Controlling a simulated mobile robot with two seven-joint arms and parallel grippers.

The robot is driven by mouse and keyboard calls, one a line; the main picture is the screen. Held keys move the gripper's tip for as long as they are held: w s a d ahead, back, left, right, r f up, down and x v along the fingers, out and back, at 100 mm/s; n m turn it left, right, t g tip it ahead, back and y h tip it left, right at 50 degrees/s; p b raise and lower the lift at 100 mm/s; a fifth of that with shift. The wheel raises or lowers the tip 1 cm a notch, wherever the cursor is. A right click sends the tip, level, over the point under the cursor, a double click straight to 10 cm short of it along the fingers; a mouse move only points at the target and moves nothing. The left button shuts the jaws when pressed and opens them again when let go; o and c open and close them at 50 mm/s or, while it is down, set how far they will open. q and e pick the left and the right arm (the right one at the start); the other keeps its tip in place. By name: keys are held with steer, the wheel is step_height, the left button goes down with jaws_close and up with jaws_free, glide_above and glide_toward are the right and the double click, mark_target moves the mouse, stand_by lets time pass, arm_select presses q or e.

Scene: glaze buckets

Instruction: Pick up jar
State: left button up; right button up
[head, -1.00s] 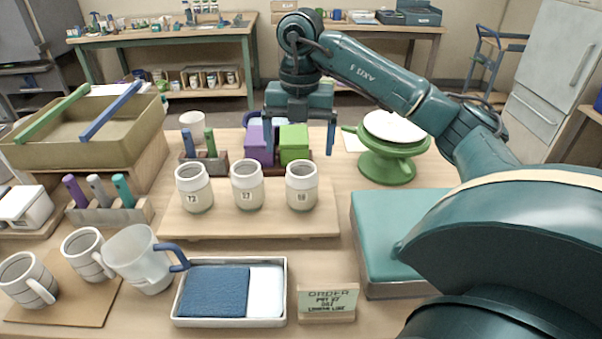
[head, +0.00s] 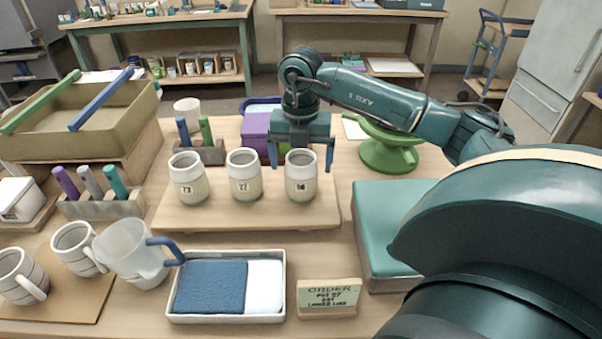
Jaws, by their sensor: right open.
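Three white lidless-looking jars with dark number labels stand upright in a row on a low wooden board (head: 240,217): the left jar (head: 188,180), the middle jar (head: 244,177) and the right jar (head: 301,178). The left label looks like 73 and the middle like 27; the right one is hard to read. My right gripper (head: 301,167) is open and points down, its fingers on either side of the right jar's upper part in the picture. Whether it is above or behind that jar, I cannot tell; no contact shows. My left gripper is not in view.
An order card (head: 328,297) reading pot 27 stands in front, beside a tray (head: 227,318) with a blue pad. A clear pitcher (head: 131,250) and mugs are at left. A teal box (head: 385,232) is at right, a green stand (head: 388,156) behind it.

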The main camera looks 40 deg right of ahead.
steer(key=shift+f, duration=1.6)
steer(key=shift+w, duration=0.1)
steer(key=shift+c, duration=0.2)
steer(key=c, duration=1.3)
steer(key=shift+o, duration=0.2)
steer(key=shift+d+r, duration=0.1)
